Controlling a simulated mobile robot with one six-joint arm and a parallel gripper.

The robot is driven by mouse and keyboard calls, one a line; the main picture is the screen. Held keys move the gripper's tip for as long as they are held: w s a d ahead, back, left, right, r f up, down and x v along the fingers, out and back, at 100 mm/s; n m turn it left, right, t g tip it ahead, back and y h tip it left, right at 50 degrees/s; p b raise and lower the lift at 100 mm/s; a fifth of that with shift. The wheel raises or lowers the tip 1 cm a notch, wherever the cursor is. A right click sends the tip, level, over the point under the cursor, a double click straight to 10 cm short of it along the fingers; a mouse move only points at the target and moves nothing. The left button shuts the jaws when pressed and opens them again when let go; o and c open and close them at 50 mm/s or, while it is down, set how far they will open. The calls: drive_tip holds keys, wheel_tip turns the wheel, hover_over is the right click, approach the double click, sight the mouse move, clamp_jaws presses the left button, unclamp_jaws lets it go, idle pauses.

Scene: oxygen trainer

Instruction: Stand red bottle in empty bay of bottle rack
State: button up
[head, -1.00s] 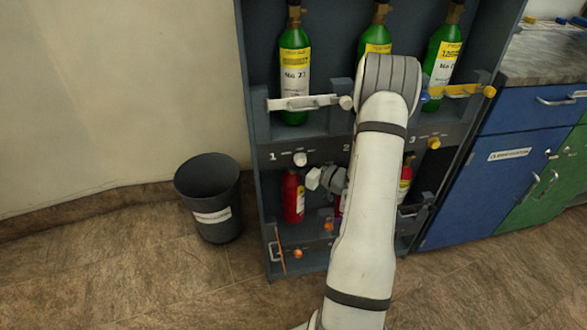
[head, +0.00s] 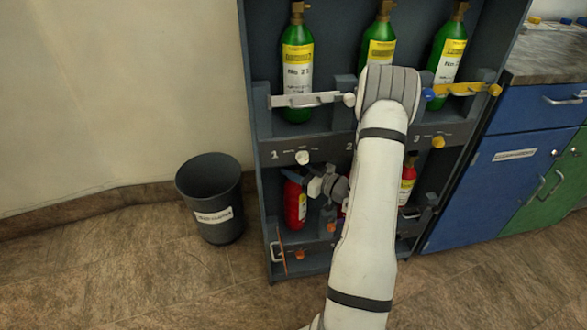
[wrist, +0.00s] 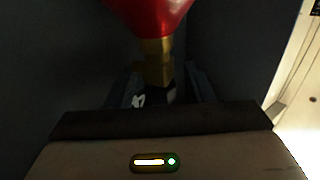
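The red bottle (head: 295,205) stands about upright in the lower left bay of the bottle rack (head: 327,140), under the number 1. My gripper (head: 295,177) is at its top end, reaching in from the right. In the wrist view the red shoulder of the bottle (wrist: 150,12) and its brass neck (wrist: 154,60) show, with the neck between my dark fingers (wrist: 160,88). My gripper appears shut on the neck, though the contact is dark. Whether the bottle's base touches the shelf is hard to see.
Green bottles (head: 297,68) stand in the upper row behind latch bars. Another red bottle (head: 408,180) is in the lower right bay; my arm hides most of the lower middle bay. A dark bin (head: 212,205) stands left, blue cabinets (head: 505,170) right.

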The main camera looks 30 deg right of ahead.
drive_tip(key=shift+r, duration=0.1)
drive_tip(key=shift+s+d, duration=0.1)
drive_tip(key=shift+d, duration=0.05)
drive_tip(key=p+v, duration=0.2)
drive_tip(key=v, duration=0.9)
drive_tip(key=shift+s, duration=0.35)
drive_tip(key=shift+d, duration=0.1)
